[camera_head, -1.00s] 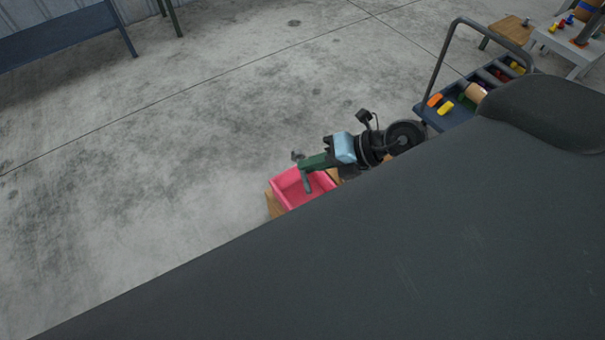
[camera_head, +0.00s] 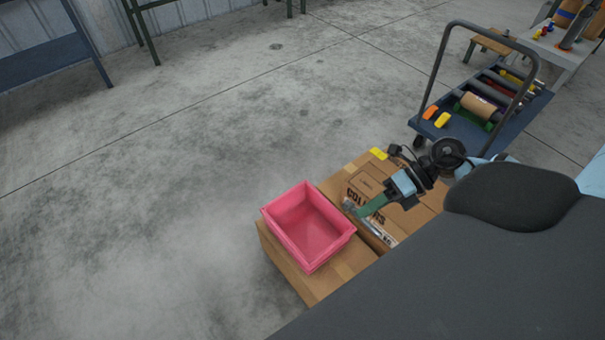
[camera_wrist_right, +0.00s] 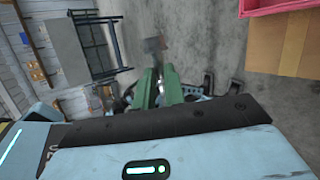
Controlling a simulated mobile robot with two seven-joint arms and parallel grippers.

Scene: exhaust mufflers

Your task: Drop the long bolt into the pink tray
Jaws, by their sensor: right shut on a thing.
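The pink tray (camera_head: 307,262) is an open box sitting on a cardboard carton, left of my right gripper in the head view. Its inside looks empty. A corner of the tray also shows at the top right of the right wrist view (camera_wrist_right: 272,6). My right gripper (camera_head: 364,209) has green fingers and is over the carton to the right of the tray, apart from it. It is shut on a grey piece, the long bolt (camera_wrist_right: 152,46), whose end sticks out past the fingertips in the right wrist view. The rest of the bolt is hidden between the fingers. My left gripper is not in view.
A cardboard carton with printed lettering (camera_head: 367,183) stands beside the tray, with a yellow piece (camera_head: 379,154) at its far edge. A blue cart (camera_head: 462,130) with rollers and coloured parts stands behind on the right. The concrete floor left of the tray is free.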

